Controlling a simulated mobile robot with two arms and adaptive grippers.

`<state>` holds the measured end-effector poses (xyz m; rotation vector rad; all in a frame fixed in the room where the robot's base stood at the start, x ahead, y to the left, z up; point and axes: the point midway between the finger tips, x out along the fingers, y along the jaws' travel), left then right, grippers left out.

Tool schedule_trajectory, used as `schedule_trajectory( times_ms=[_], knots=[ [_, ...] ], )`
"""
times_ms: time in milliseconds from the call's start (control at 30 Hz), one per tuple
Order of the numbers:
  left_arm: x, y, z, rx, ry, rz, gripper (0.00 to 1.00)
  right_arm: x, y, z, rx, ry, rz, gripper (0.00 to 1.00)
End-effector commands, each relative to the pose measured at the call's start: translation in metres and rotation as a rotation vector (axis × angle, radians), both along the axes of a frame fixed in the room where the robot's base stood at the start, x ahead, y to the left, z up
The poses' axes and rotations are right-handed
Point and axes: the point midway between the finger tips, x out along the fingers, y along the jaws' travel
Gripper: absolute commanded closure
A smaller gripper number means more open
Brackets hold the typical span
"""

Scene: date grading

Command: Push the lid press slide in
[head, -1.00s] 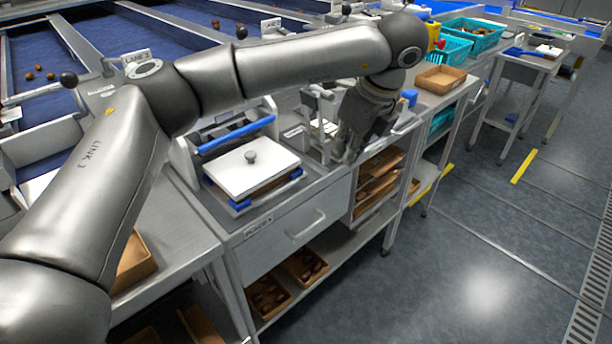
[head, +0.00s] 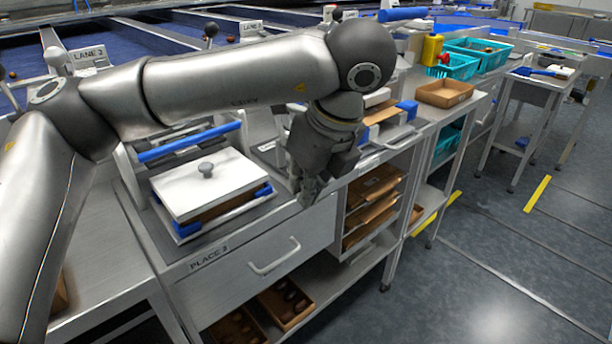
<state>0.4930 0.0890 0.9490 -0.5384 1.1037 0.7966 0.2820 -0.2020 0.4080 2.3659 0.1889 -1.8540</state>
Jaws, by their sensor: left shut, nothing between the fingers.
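The lid press (head: 146,158) stands on the metal bench at centre left, with a blue bar across its frame. In front of the bar, a white lid plate (head: 232,178) with a grey knob lies over a brown box on a slide with blue corner pieces (head: 187,229). The slide sticks out from the frame toward the bench's front. My left gripper (head: 308,192) is shut and empty, pointing down near the bench's front edge, right of the slide and apart from it. My left forearm and wrist hide part of the bench behind. My right gripper is not in view.
A drawer (head: 270,250) marked PLACE 3 is below the bench top, with date trays (head: 287,303) on the shelf under it. Brown trays (head: 372,208) are stacked at right. An open wooden tray (head: 444,93) and teal crates (head: 478,58) stand farther right.

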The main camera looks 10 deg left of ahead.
Motion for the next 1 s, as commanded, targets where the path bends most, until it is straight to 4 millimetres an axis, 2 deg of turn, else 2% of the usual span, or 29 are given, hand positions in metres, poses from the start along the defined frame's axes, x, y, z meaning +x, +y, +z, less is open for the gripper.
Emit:
schedule_trajectory(
  times_ms=[33, 233, 400, 533, 1000],
  knots=[
    [0.003, 0.004, -0.013, 0.001, 0.003, 0.001, 1.00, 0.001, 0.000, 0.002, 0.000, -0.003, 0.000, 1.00],
    [0.012, 0.016, -0.051, 0.001, 0.002, 0.000, 1.00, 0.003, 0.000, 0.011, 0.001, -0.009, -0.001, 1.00],
    [0.028, 0.036, -0.048, -0.002, -0.001, 0.003, 1.00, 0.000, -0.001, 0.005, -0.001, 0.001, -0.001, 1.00],
    [0.035, 0.044, -0.048, 0.001, -0.001, 0.001, 1.00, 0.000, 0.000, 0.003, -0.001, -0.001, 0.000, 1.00],
    [0.039, 0.047, -0.048, -0.002, 0.000, 0.001, 1.00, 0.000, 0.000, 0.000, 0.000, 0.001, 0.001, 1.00]
  ],
)
